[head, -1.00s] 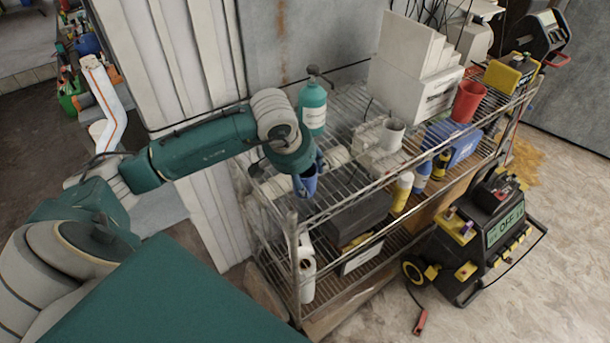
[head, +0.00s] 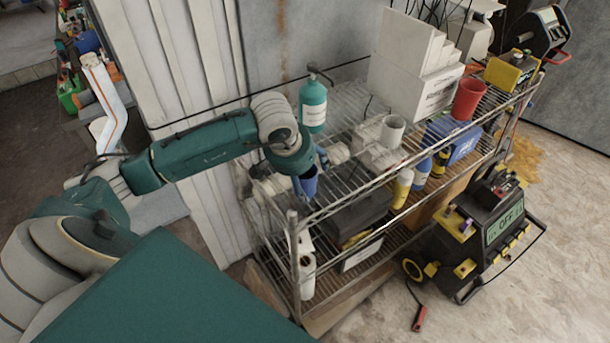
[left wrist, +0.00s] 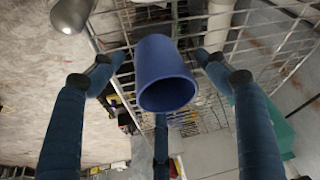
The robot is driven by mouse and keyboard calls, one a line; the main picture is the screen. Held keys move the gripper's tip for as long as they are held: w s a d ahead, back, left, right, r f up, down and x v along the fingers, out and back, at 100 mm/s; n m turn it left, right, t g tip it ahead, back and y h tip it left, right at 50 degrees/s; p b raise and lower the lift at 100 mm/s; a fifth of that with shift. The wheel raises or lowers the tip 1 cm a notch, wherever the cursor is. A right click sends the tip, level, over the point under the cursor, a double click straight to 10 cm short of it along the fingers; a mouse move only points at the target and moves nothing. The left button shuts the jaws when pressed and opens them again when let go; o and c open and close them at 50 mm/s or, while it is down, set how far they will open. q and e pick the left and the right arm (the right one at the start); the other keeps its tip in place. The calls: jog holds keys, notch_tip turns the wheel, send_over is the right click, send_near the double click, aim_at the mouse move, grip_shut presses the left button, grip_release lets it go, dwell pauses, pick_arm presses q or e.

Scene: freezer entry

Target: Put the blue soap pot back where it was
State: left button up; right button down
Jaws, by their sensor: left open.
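The blue soap pot (head: 309,187) is at the near left end of the wire rack's top shelf, below my left wrist. In the left wrist view the pot (left wrist: 165,80) shows its dark open mouth and stands among the spread fingers. My left gripper (head: 311,171) is open around it. In the left wrist view the fingers of the gripper (left wrist: 158,72) show gaps to the pot on both sides. The head view hides part of the pot behind my gripper, and I cannot tell whether its base touches the shelf. My right gripper is not in view.
A teal pump bottle (head: 313,106) stands just behind my left wrist on the rack (head: 352,95). A black and yellow charger (head: 490,230) is on the floor.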

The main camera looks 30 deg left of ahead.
pick_arm(q)
jog(key=b+v, duration=0.2)
jog(key=v, duration=1)
jog(key=shift+b, duration=0.4)
